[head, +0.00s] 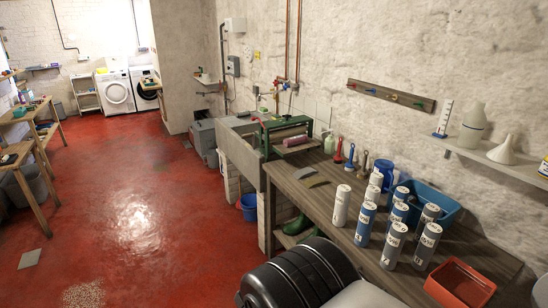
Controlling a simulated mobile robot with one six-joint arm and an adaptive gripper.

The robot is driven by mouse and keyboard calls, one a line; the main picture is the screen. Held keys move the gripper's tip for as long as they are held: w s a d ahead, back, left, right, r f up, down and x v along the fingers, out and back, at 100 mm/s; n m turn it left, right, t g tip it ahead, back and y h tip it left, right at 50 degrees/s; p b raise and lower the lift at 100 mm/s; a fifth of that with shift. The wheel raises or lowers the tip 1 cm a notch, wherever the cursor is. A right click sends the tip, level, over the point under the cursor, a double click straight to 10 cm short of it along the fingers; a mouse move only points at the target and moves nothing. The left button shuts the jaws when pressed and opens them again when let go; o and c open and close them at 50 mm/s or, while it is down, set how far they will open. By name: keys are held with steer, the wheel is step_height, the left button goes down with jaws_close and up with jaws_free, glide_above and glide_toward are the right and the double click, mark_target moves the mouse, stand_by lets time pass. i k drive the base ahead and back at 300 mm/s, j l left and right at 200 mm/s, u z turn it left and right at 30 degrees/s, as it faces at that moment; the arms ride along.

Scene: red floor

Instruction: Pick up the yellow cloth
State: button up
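I see no cloth that is clearly yellow. A small, flat, dull yellowish piece (318,183) lies on the wooden workbench (330,205), near its far end. It is too small to tell whether it is a cloth. A flat grey piece (304,173) lies just beyond it. My gripper is not in view. Dark rounded links of my arm show at the bottom middle and hide part of the floor and the bench's front.
Several grey and blue cylinders (366,223) stand on the bench, with a blue crate (432,199) behind and a red tray (460,284) at the near end. A stone sink (237,150) adjoins the bench. A blue bucket (248,207) stands below. Red floor (130,190) is open to the left.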

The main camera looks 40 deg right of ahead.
mark_target(316, 182)
steer(key=i+l+z, duration=0.15)
steer(key=i+z, duration=0.2)
steer(key=i, duration=0.55)
steer(key=i+j+z, duration=0.1)
steer(key=i+z, duration=0.25)
steer(key=i, duration=0.55)
steer(key=i+z, duration=0.2)
steer(key=z, duration=0.25)
steer(key=i+z, duration=0.25)
steer(key=z, duration=0.2)
steer(key=i+z, duration=0.2)
steer(key=z, duration=0.25)
steer(key=i+j+z, duration=0.15)
steer(key=z, duration=0.3)
steer(key=i+j+z, duration=0.1)
steer(key=z, duration=0.2)
steer(key=i+j+z, duration=0.3)
steer(key=l, duration=0.1)
